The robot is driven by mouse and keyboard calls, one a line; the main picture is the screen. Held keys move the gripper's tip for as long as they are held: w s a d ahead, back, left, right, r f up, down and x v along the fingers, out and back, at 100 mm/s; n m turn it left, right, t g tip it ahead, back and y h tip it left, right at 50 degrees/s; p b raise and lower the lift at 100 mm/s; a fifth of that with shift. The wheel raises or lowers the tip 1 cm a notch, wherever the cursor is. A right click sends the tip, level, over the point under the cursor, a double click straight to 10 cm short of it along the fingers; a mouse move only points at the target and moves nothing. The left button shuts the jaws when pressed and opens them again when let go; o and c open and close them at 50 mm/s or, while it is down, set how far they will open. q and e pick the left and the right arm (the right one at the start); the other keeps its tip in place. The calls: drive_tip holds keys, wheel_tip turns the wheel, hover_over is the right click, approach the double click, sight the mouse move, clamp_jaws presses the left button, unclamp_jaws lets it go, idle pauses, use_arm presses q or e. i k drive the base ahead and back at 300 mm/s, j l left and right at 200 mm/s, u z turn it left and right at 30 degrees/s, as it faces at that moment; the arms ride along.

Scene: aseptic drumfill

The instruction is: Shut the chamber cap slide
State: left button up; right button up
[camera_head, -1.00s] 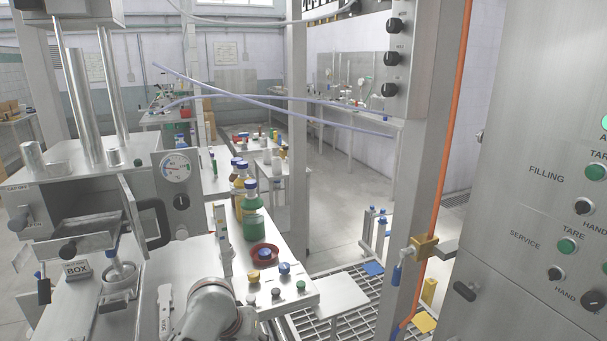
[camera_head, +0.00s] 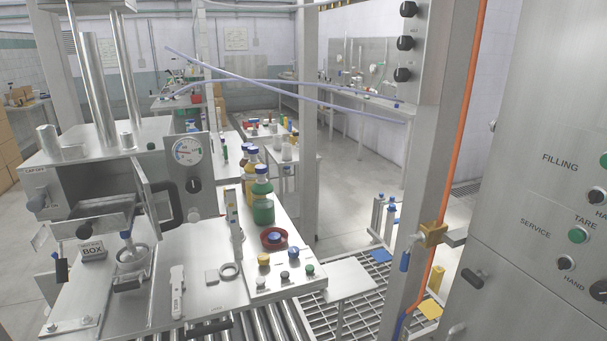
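The steel chamber (camera_head: 60,180) stands at the left, with a "CAP OFF" label on its front. A flat metal slide (camera_head: 100,213) with a dark knob (camera_head: 83,232) sticks out of the chamber's dark opening, so it appears pulled out. Beside the opening a small hinged door (camera_head: 150,180) with a black handle (camera_head: 176,203) stands open. Neither of my grippers shows in this view.
A pressure gauge panel (camera_head: 188,158) stands right of the chamber. Below the slide are a "BOX" block (camera_head: 93,250) and a round fitting (camera_head: 133,259). Bottles (camera_head: 262,190) and coloured buttons (camera_head: 285,275) are further right. An orange-lined post (camera_head: 425,190) stands at right.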

sight(97, 213)
drive_tip(key=u, duration=1.25)
